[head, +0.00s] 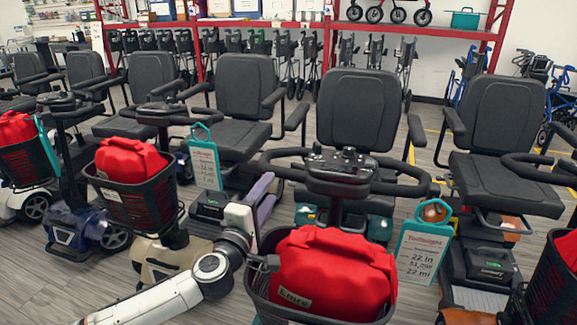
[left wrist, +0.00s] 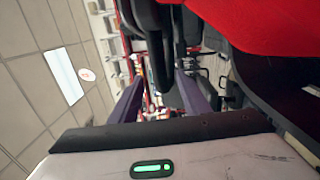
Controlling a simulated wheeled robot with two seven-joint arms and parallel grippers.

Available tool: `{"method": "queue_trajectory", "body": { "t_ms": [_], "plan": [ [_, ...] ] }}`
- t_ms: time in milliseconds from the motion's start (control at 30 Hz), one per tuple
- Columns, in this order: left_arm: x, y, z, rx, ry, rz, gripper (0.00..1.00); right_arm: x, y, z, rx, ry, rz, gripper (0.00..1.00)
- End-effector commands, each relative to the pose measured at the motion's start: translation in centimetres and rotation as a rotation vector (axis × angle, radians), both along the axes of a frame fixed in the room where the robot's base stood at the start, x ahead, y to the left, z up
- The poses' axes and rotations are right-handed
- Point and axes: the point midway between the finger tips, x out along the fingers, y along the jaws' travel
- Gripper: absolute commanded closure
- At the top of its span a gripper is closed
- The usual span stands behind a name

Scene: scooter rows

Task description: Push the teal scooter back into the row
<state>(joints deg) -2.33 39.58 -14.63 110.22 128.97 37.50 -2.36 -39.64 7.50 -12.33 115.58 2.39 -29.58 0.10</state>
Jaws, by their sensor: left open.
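The teal scooter stands in the front middle of the head view, with teal body panels (head: 380,228), a black seat, a black tiller with looped handlebars (head: 342,168) and a red bag (head: 335,275) in its black front basket (head: 262,290). My left gripper (head: 262,194) is open just left of the tiller, its purple fingers pointing away from me below the handlebar's left end. In the left wrist view a black bar (left wrist: 157,60) shows between or beyond the open fingers (left wrist: 160,92); I cannot tell whether they touch it. The red bag (left wrist: 260,22) is at upper right there. My right gripper is out of view.
A beige scooter with a red bag (head: 128,165) stands close on the left, an orange one (head: 480,300) close on the right. Price tags (head: 205,165) (head: 423,250) hang beside the teal scooter. Walkers and red shelving (head: 499,30) stand behind. Gaps between scooters are narrow.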

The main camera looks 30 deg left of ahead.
Motion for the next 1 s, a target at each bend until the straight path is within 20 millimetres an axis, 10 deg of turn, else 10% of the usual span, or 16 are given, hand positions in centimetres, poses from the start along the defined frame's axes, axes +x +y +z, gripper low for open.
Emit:
{"method": "queue_trajectory", "body": {
  "t_ms": [500, 1000],
  "plan": [
    [8.2, 1.9, 0.3, 0.000, -0.002, -0.001, 0.57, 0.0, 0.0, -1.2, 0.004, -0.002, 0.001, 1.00],
    [9.2, 2.1, 0.4, 0.000, -0.001, -0.002, 0.68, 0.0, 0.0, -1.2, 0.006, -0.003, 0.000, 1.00]
  ]
}}
